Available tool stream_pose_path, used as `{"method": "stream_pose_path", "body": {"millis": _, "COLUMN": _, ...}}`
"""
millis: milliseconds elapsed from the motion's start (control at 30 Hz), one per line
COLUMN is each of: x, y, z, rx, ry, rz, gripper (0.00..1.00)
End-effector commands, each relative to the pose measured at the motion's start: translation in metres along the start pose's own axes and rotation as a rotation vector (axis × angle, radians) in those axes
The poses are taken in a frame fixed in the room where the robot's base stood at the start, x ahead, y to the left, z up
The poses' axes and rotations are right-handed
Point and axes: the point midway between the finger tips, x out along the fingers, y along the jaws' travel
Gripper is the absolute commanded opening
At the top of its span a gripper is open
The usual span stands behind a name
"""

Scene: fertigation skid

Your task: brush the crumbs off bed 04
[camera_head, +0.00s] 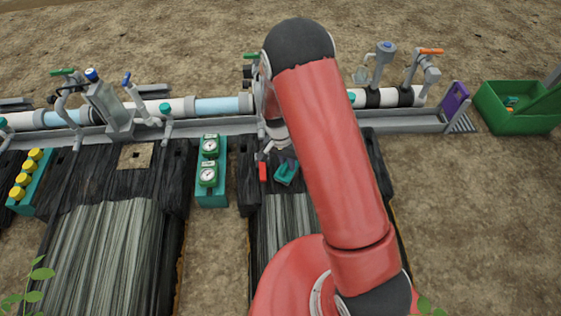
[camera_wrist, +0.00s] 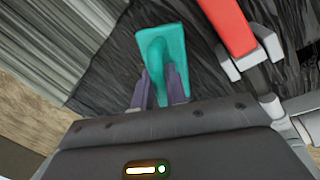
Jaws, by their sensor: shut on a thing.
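My gripper (camera_wrist: 160,84) is shut on the raised grip of a teal block-shaped tool, likely the brush (camera_wrist: 173,41). It holds the tool over the dark, wood-like end of a bed. In the head view the teal tool (camera_head: 286,174) shows just left of my arm, above the right-hand bed (camera_head: 287,216), whose lower part is grey and ribbed. Whether the tool touches the bed is unclear. My arm hides much of this bed. I cannot read a bed number or make out crumbs. Another ribbed bed (camera_head: 100,250) lies to the left.
A red-handled valve (camera_wrist: 232,28) stands close right of the tool; its red handle (camera_head: 263,171) also shows in the head view. A teal two-gauge panel (camera_head: 210,172) stands between the beds. Pipes (camera_head: 220,105) run behind. A green crate (camera_head: 515,122) is at far right.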

Motion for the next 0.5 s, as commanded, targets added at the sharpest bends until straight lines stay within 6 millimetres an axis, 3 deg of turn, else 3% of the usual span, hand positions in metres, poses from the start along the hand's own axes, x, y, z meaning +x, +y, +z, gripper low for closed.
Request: {"method": "stream_pose_path", "body": {"millis": 500, "x": 0.004, "y": 0.027, "z": -0.016, "rx": 0.003, "ry": -0.002, "rz": 0.001, "gripper": 0.00}}
